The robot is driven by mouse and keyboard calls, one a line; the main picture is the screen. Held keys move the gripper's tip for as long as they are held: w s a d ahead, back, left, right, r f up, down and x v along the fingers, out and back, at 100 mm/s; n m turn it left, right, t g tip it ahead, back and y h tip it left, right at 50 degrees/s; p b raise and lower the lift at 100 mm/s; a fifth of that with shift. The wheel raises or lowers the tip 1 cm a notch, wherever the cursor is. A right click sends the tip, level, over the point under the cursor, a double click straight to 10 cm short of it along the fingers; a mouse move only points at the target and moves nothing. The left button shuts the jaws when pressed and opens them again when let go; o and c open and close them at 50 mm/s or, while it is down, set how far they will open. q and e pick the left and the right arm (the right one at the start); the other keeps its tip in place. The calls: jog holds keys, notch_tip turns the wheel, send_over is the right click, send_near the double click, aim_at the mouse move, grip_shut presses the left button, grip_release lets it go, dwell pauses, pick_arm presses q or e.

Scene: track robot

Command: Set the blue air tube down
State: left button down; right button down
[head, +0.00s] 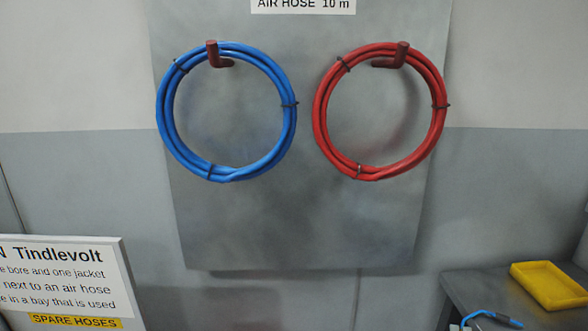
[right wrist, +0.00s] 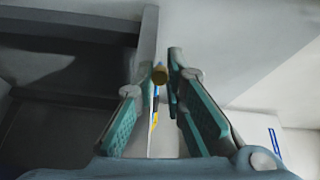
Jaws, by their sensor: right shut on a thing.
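My right gripper (right wrist: 158,82) shows in the right wrist view, its two green-padded fingers close together. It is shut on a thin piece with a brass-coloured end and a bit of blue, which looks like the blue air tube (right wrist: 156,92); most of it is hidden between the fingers. In the head view a short curved blue tube (head: 488,314) with dark parts shows at the bottom right, by the grey bench. I cannot tell whether it is the same tube. Neither gripper shows in the head view.
A blue hose coil (head: 290,125) and a red hose coil (head: 320,125) hang on hooks on a grey panel (head: 300,235). A yellow tray (head: 550,301) stands on the grey bench (head: 468,289) at right. A sign (head: 60,280) stands at lower left.

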jog(key=b+x, duration=0.2)
jog(key=x, duration=0.5)
jog(key=p+v, duration=0.2)
jog(key=v, duration=1.2)
jog(key=shift+s+a+p, duration=0.15)
jog(key=shift+s+p, duration=0.1)
jog(key=shift+p, duration=0.05)
